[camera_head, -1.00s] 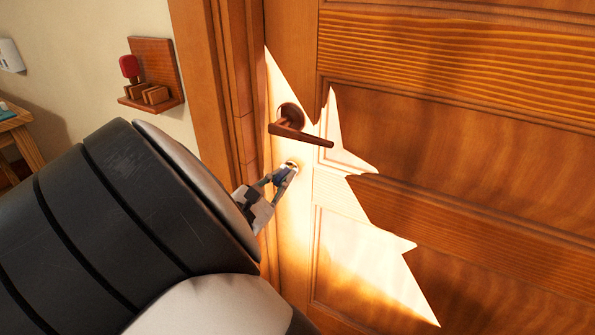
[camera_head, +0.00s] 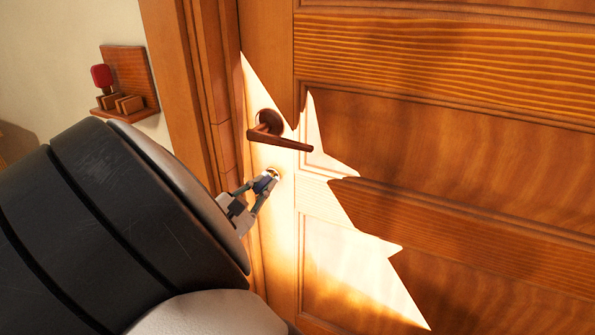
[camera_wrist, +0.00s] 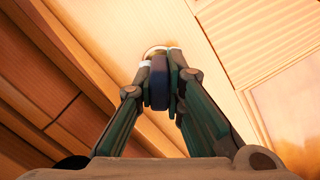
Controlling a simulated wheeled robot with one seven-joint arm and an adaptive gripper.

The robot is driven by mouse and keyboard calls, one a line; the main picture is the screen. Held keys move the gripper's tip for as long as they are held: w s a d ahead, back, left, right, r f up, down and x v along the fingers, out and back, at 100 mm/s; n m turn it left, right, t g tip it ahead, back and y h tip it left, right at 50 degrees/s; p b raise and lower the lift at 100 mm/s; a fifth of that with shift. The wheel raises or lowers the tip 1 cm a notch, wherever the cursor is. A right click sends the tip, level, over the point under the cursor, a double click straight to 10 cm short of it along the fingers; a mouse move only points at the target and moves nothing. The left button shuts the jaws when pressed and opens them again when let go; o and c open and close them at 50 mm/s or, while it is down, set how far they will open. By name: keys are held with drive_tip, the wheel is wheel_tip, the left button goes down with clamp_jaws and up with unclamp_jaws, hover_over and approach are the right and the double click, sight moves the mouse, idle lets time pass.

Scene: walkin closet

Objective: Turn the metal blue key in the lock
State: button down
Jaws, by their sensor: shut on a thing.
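The blue key (camera_wrist: 159,82) is between my fingertips in the wrist view, its dark blue bow seen edge-on. My gripper (camera_head: 265,184) is shut on the key at the lock (camera_head: 274,171), below the door handle. The key also shows as a small blue patch in the head view (camera_head: 262,184). The round lock rim (camera_wrist: 156,51) shows just beyond the fingertips in the wrist view. The key's shaft is hidden, so I cannot tell how deep it sits. The wooden door (camera_head: 430,160) appears closed against its frame.
A brown lever handle (camera_head: 280,138) sticks out just above my gripper. The door frame (camera_head: 190,90) stands close on the left. A small wall shelf (camera_head: 130,85) with a red-topped object (camera_head: 102,77) hangs further left. Bright sunlight falls across the door around the lock.

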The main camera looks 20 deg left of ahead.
drive_tip(key=shift+r+m+b, duration=0.1)
drive_tip(key=shift+m+b, duration=1.5)
drive_tip(key=shift+m, duration=0.2)
